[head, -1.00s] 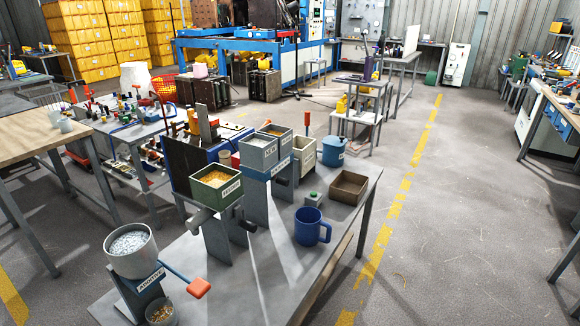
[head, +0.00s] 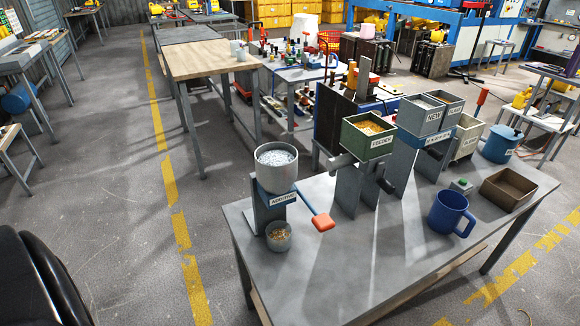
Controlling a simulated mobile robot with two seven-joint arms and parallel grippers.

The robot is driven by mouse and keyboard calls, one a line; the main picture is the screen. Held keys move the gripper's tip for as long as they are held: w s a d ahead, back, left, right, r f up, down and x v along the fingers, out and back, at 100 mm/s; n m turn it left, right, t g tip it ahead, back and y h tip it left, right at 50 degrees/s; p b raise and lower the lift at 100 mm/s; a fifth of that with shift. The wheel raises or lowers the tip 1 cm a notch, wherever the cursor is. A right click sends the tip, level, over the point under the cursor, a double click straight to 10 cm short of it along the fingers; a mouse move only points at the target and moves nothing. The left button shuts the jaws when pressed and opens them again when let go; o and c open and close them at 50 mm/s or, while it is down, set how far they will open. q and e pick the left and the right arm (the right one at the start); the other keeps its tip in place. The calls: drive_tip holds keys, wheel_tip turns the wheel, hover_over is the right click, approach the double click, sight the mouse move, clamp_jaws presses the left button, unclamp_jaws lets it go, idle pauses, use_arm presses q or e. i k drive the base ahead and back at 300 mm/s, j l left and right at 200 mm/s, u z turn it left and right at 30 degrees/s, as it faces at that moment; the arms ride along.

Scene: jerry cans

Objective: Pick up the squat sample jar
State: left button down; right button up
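No thing in view is clearly marked as the squat sample jar. A short, wide grey cup (head: 278,237) with brownish grains stands on the metal table (head: 325,290), below the hopper marked ADDITIVE. Neither of my grippers is in view.
The metal table also holds the ADDITIVE hopper (head: 277,180) with an orange-ended lever (head: 323,222), a green FEEDER box (head: 368,146), a blue mug (head: 447,214) and a brown tray (head: 508,200). The floor (head: 110,190) at left is open. A wooden-topped table (head: 205,60) stands behind.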

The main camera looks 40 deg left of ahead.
sight(278, 233)
drive_tip(key=u, duration=1.25)
